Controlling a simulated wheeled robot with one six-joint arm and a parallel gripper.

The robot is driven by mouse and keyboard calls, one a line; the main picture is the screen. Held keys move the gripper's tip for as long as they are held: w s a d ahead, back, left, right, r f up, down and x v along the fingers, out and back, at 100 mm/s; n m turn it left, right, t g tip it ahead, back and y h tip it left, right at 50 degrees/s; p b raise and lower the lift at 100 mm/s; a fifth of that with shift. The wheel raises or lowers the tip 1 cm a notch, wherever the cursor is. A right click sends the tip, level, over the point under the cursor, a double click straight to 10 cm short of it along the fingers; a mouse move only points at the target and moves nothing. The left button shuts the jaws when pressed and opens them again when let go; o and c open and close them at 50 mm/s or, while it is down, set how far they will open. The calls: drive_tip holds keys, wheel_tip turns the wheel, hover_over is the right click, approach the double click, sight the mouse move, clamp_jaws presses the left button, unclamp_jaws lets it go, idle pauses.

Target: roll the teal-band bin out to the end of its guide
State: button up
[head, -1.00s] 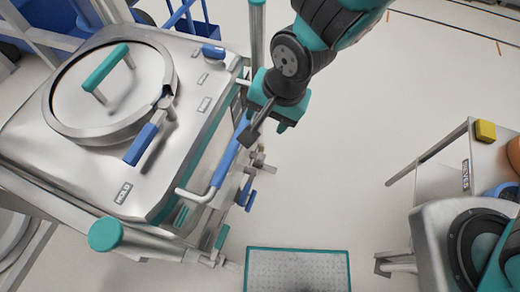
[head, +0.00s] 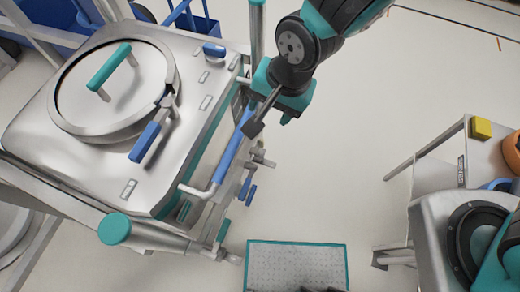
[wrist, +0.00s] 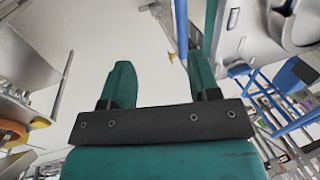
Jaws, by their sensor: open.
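The teal-band bin (head: 105,190) is a steel box at the left of the head view. It has a round lid with a teal grip and a teal strip along its side. A blue bar handle (head: 228,155) runs along its right side; a blue bar (wrist: 181,28) also shows in the wrist view, between the fingers and close to the right one. My gripper (head: 272,108) is beside the upper end of the handle. In the wrist view its teal fingers (wrist: 160,78) are apart with nothing between the tips. I cannot tell whether it touches the handle.
A teal-edged metal plate (head: 296,266) lies on the floor at the bottom middle. A metal cart (head: 440,165) with a yellow block (head: 481,128) stands at the right, by a steel vessel (head: 425,230). The pale floor between is clear.

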drive_tip(key=b+v, duration=0.3)
drive_tip(key=v, duration=1.4)
drive_tip(key=shift+d+b, duration=0.15)
drive_tip(key=shift+b, duration=0.15)
drive_tip(key=w+d+f+t+y+b, duration=0.15)
drive_tip(key=f+y+b, duration=0.45)
drive_tip(key=f+b, duration=1.4)
drive_tip(key=w+d+f+t+y+b, duration=0.15)
drive_tip(key=f+y+b, duration=0.45)
drive_tip(key=f+b, duration=1.4)
drive_tip(key=w+a+b, duration=0.1)
drive_tip(key=w+a, duration=0.1)
drive_tip(key=a, duration=0.6)
drive_tip(key=w+a+b, duration=0.1)
drive_tip(key=w+a, duration=0.2)
drive_tip(key=a, duration=0.6)
drive_tip(key=shift+r+t+y, duration=0.3)
drive_tip(key=shift+r, duration=0.2)
drive_tip(key=shift+w, duration=0.15)
